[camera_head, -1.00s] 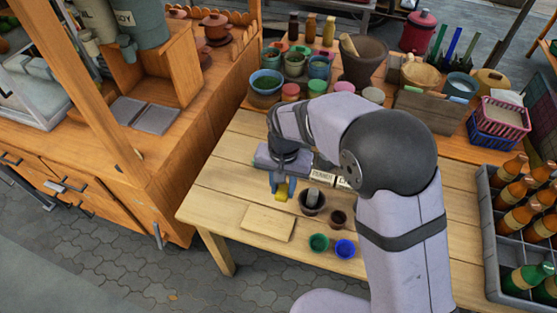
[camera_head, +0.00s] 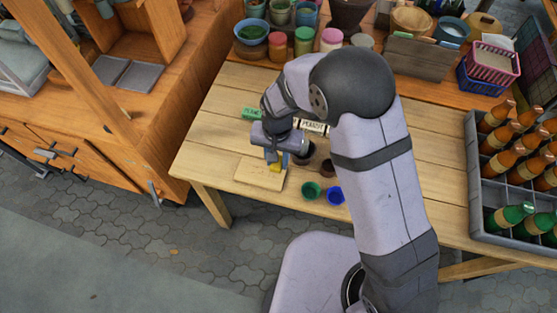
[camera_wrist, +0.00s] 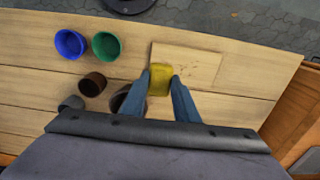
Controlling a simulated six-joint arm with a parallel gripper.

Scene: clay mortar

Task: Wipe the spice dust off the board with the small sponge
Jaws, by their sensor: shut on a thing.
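My gripper (camera_head: 274,159) is shut on a small yellow sponge (camera_head: 275,168), which also shows between the blue fingers in the wrist view (camera_wrist: 160,79). The wooden board (camera_head: 257,176) lies flat near the table's front left edge. In the wrist view the board (camera_wrist: 200,68) bears small brown specks of spice dust (camera_wrist: 188,70). The sponge is over the board's edge nearest the mortar. I cannot tell whether it touches the board. The dark mortar (camera_wrist: 122,97) is beside the gripper, partly hidden by a finger.
A green bowl (camera_head: 311,190), a blue bowl (camera_head: 336,195) and a brown cup (camera_head: 327,166) stand right of the board. A bottle crate (camera_head: 484,218) is at the far right. Jars and baskets line the table's back. The table left of the board is clear.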

